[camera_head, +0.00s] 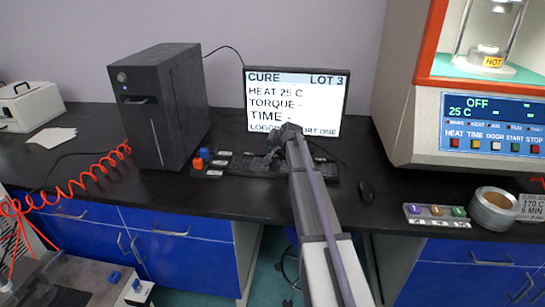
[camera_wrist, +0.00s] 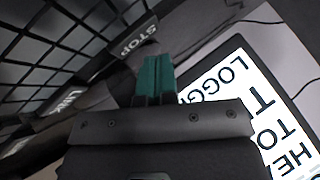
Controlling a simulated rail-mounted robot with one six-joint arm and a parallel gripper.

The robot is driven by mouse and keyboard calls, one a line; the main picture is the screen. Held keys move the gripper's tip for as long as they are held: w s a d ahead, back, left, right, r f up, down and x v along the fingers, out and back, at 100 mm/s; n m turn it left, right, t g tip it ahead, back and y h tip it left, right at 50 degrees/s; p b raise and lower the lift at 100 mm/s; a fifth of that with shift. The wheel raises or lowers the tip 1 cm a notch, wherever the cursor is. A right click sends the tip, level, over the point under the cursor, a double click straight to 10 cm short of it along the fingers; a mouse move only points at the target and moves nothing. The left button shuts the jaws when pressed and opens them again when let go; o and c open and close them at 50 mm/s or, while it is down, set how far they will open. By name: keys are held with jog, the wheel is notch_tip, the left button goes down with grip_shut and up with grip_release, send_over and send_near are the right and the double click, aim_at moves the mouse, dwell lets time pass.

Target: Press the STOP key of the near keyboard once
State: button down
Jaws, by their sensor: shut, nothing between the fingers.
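The black keyboard (camera_head: 308,174) lies on the dark bench in front of the monitor. In the wrist view its key grid (camera_wrist: 60,45) fills the upper left. A key labelled STOP (camera_wrist: 137,40) shows in white letters just beyond the teal fingertips of my gripper (camera_wrist: 156,62). The fingers are shut together and empty. Whether they touch the key cannot be told. In the head view my gripper (camera_head: 272,155) reaches down over the left-middle of the keyboard. The STOP key cannot be made out there, and my arm hides part of the keyboard.
The monitor (camera_head: 330,85) stands close behind my gripper, reading CURE, LOT 3. The rheometer (camera_head: 490,130) stands far right.

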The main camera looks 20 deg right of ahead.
aim_at(274, 155)
jog(key=shift+f, duration=0.1)
jog(key=shift+f+b, duration=0.3)
jog(key=shift+b, duration=0.1)
jog(key=shift+f+b, duration=0.45)
dwell(0.6)
jog(key=shift+r, duration=0.15)
jog(key=shift+r+p, duration=0.7)
jog(key=shift+p, duration=0.15)
notch_tip(274, 155, up, 5)
jog(key=p, duration=0.5)
jog(key=shift+r, duration=0.15)
dwell(0.4)
